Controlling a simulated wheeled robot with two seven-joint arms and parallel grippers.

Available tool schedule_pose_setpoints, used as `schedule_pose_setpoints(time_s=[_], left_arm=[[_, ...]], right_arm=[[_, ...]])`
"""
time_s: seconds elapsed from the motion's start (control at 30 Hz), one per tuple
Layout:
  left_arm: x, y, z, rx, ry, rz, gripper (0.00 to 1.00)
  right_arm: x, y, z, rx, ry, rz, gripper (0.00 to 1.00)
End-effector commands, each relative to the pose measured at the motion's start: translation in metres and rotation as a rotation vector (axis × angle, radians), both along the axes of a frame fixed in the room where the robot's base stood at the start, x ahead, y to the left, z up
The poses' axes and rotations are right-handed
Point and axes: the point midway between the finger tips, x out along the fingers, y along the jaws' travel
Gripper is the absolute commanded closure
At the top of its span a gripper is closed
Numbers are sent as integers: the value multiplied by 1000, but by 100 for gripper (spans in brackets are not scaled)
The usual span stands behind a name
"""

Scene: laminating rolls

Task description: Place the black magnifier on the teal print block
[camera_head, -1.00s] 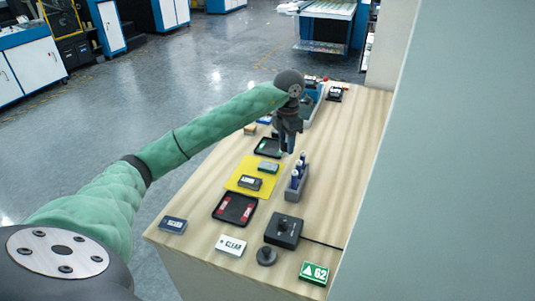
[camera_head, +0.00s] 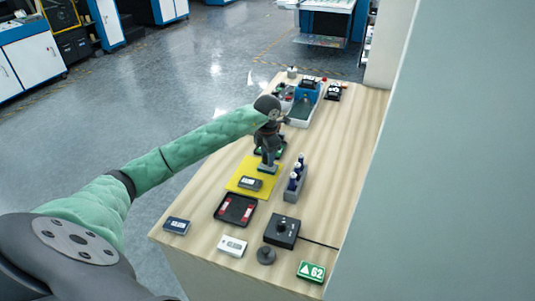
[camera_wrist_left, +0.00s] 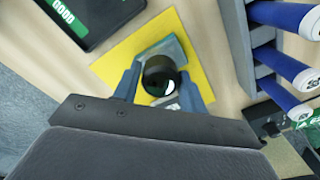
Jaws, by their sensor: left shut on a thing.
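My left gripper (camera_head: 267,167) is over the far part of the yellow mat (camera_head: 240,172). In the left wrist view its two blue fingers (camera_wrist_left: 164,88) are shut on the black magnifier (camera_wrist_left: 159,72), a short dark cylinder with a glassy centre. The teal print block (camera_wrist_left: 177,48) lies on the yellow mat just beyond and beneath the magnifier, partly hidden by it. In the head view the gripper mostly covers block and magnifier. I cannot tell whether the magnifier touches the block. My right gripper is not in view.
A grey rack with blue-and-white bottles (camera_head: 294,183) stands close to the right. A black tray with red pieces (camera_head: 235,209) is nearer. A black box (camera_head: 281,231) with a cable stands at the front.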

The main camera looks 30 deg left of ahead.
Motion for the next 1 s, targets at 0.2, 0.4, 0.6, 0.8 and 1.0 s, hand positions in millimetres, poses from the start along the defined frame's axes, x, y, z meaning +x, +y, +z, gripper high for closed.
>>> schedule_pose_setpoints(time_s=[0.2,0.4,0.6,0.8,1.0], left_arm=[[0,0,-5,-1,-1,-1,81],[0,0,-5,-1,-1,-1,81],[0,0,-7,-1,-1,0,56],[0,0,-7,-1,-1,-1,36],[0,0,-6,-1,-1,-1,36]], right_arm=[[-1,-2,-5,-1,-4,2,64],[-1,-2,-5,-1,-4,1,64],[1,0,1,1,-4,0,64],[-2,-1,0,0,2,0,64],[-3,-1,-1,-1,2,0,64]])
